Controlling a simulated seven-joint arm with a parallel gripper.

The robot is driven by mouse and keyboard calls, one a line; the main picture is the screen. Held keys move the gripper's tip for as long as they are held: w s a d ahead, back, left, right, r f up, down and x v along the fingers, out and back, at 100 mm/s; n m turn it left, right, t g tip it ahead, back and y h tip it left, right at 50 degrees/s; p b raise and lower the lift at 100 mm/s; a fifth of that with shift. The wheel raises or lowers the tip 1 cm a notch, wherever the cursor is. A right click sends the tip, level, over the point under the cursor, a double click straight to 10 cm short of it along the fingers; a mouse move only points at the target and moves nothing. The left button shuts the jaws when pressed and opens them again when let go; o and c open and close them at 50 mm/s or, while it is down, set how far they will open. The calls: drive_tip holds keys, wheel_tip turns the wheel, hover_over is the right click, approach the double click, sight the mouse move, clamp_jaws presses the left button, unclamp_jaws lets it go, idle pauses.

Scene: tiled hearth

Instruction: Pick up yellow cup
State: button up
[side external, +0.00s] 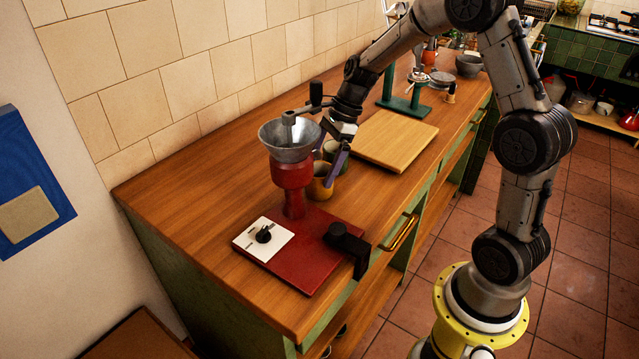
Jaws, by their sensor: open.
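The yellow cup (319,184) stands on the wooden counter, just right of the red grinder. The grinder and my gripper hide part of it. A green cup (331,151) stands just behind it. My gripper (331,160) is open, with its fingers pointing down around the two cups. One purple finger shows at the right of the yellow cup, in front of or against its rim; I cannot tell if it touches. The other finger is mostly hidden behind the grinder's metal bowl.
The red grinder (293,186) with a metal funnel (289,140) stands close on the left. A wooden board (395,139) lies to the right, with a green stand (404,105) behind it. The tiled wall bounds the back. The counter's left part is clear.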

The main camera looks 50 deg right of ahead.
clamp_jaws()
idle(0.5)
drive_tip(key=shift+d+r, duration=0.1)
